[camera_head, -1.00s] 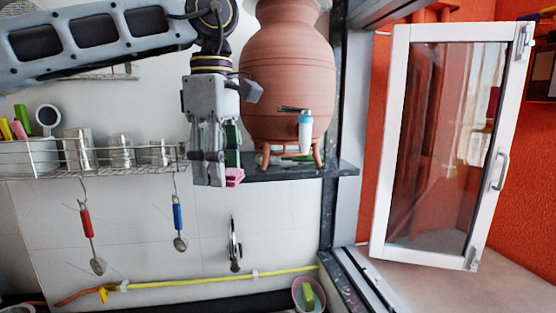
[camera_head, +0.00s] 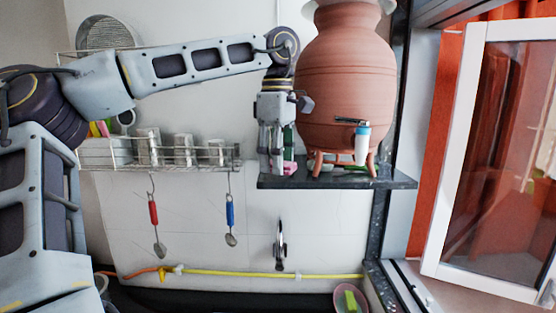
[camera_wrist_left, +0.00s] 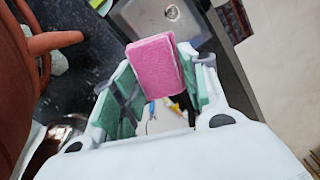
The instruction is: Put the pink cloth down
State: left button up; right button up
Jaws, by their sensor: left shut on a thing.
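The pink cloth (camera_head: 289,168) is a small folded pad. It also shows in the left wrist view (camera_wrist_left: 154,66) between the green-lined fingers. My left gripper (camera_head: 277,166) points down and is shut on the cloth, at the left end of the dark stone shelf (camera_head: 330,182). It is just left of the clay waterpot (camera_head: 345,85). In the head view, the fingers partly hide the cloth. I cannot tell whether the cloth touches the shelf. My right gripper is in neither view.
The waterpot stands on short legs with a white-and-blue tap (camera_head: 362,143). A wire rack (camera_head: 190,157) with metal cups is on the wall to the left, with hanging utensils below. An open window sash (camera_head: 490,160) is on the right. A sink (camera_wrist_left: 165,18) shows in the wrist view.

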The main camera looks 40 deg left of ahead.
pick_arm(q)
jog(key=w+a+p, duration=0.1)
jog(key=w+a, duration=0.1)
jog(key=w+a+p, duration=0.1)
jog(key=w+a, duration=0.1)
jog(key=w, duration=0.1)
jog(key=shift+w+a, duration=0.3)
jog(key=shift+a, duration=0.05)
jog(key=shift+f+p, duration=0.45)
jog(key=shift+f, duration=1.3)
jog(key=shift+f, duration=0.15)
jog(key=o, duration=1)
